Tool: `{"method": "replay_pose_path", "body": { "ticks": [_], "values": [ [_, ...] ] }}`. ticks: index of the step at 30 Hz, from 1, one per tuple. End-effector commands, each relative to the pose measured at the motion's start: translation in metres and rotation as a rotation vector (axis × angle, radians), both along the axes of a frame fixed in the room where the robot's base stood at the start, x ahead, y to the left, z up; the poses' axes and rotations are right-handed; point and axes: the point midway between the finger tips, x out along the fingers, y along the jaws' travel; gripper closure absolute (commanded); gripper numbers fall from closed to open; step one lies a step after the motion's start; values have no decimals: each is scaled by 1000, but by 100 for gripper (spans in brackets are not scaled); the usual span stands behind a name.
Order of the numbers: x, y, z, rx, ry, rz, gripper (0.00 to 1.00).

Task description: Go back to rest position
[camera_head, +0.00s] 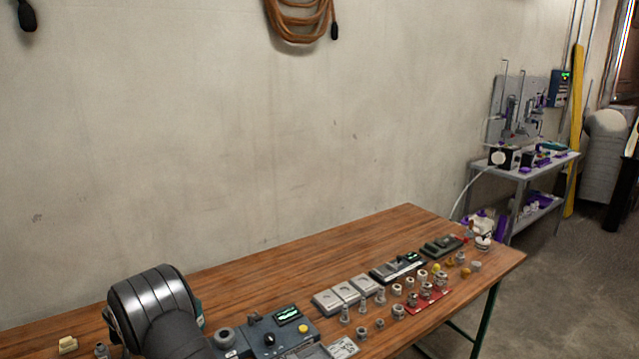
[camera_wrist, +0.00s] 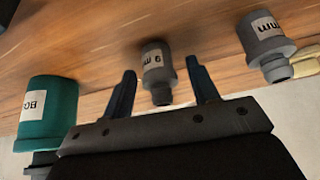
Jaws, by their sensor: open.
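My gripper (camera_wrist: 163,95) is open in the wrist view, with its two dark fingers spread apart. A grey fitting with a white label (camera_wrist: 156,68) shows between the fingers; I cannot tell how far it is from them, and neither finger visibly touches it. In the head view my arm is at the lower left over the table, and the gripper itself is hidden there.
The wooden table (camera_head: 370,237) holds several grey fittings, a red tray (camera_head: 428,303), grey plates (camera_head: 345,292) and a control box (camera_head: 275,335). In the wrist view a green fitting (camera_wrist: 50,108) is left and another grey fitting (camera_wrist: 264,42) right.

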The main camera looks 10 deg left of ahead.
Motion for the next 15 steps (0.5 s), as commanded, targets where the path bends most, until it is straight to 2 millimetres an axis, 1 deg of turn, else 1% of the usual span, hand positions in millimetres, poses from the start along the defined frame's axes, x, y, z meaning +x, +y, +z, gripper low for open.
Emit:
{"method": "replay_pose_path", "body": {
  "ticks": [1,4,8,15],
  "values": [
    [1,2,11,8,-4,1,46],
    [0,1,17,4,-3,0,46],
    [0,1,20,4,-4,1,46],
    [0,1,20,4,-3,0,46]
  ]
}}
